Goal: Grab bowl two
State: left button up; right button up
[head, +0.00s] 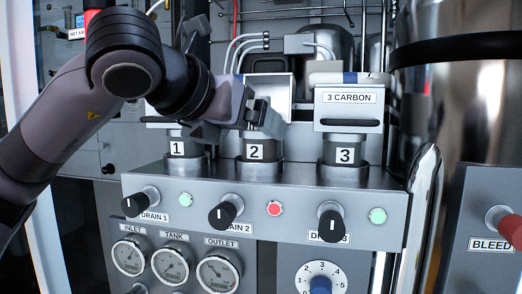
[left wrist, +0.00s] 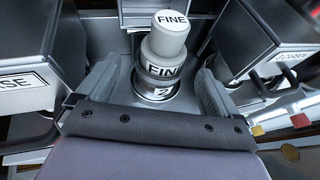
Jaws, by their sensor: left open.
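Bowl two (head: 256,150), a grey cup with a white "2" label, sits in the middle seat of the grey panel. In the left wrist view bowl two (left wrist: 160,92) shows its "2" label upside down near the base. A pale cartridge (left wrist: 168,40) marked "FINE" stands upright out of it. My left gripper (head: 262,116) is open, just above bowl two in the head view. In the left wrist view its grey fingers stand apart on either side of the bowl and cartridge; I cannot tell whether they touch. My right gripper is not in view.
Bowl one (head: 177,149) and bowl three (head: 345,153) stand close on either side. A box marked "3 CARBON" (head: 347,108) hangs above bowl three. Drain knobs (head: 226,211) and lit buttons (head: 274,208) are on the panel front. A large metal tank (head: 462,110) stands right.

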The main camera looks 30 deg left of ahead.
pick_arm(q)
jog(key=x, duration=0.4)
jog(key=shift+w+p, duration=0.1)
jog(key=shift+p, duration=0.3)
jog(key=shift+d, duration=0.1)
jog(key=c, duration=1.1)
jog(key=shift+r, duration=0.1)
jog(key=shift+r, duration=0.15)
